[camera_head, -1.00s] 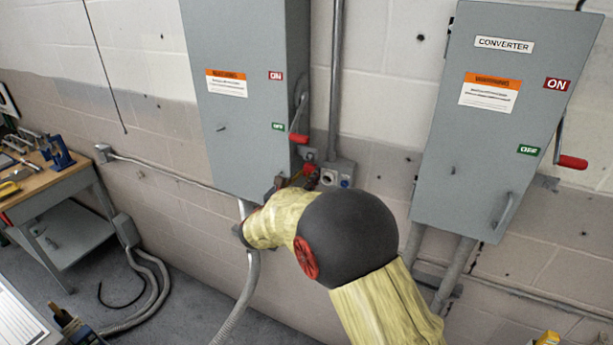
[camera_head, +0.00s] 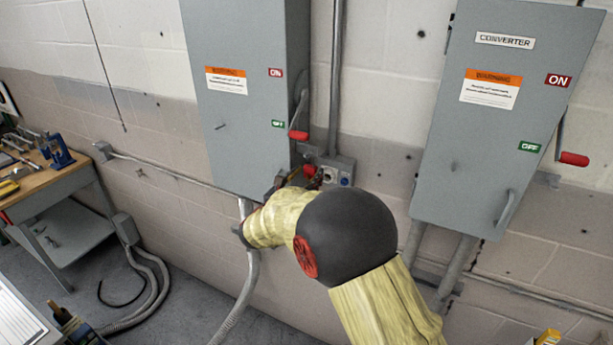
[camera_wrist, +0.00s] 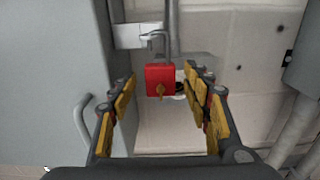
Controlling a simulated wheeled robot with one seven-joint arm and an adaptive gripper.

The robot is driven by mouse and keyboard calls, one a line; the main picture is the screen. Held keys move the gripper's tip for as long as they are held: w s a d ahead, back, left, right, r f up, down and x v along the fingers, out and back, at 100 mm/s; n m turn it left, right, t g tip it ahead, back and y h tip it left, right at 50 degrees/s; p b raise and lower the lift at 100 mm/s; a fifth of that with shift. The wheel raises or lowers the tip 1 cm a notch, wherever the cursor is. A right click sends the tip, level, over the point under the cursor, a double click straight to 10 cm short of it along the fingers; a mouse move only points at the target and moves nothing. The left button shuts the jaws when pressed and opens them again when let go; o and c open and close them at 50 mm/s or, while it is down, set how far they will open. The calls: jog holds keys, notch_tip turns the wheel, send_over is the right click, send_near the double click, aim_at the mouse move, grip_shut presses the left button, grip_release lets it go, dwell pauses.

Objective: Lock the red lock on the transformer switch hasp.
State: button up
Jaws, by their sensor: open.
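The red lock (camera_wrist: 160,79) has a brass-coloured key in its front and its metal shackle at the top. The shackle is beside a pale grey fitting; I cannot tell whether it passes through the hasp or is closed. My gripper (camera_wrist: 162,84) is open, with one yellow-padded finger on each side of the lock. In the head view, my gripper (camera_head: 291,177) reaches the lock (camera_head: 310,170) below the transformer switch's red-tipped handle (camera_head: 298,135). The handle points down near the green OFF label on the left grey cabinet (camera_head: 240,130). My arm hides part of this area.
A socket box (camera_head: 338,171) and vertical conduit (camera_head: 336,90) stand close to the lock. The converter cabinet (camera_head: 480,150) hangs to the right, its red handle (camera_head: 573,159) low. A workbench (camera_head: 50,180) stands at far left.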

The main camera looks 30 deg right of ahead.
dwell(0.3)
jog(key=shift+v, duration=2.55)
jog(key=v, duration=1.2)
jog(key=shift+f, duration=0.1)
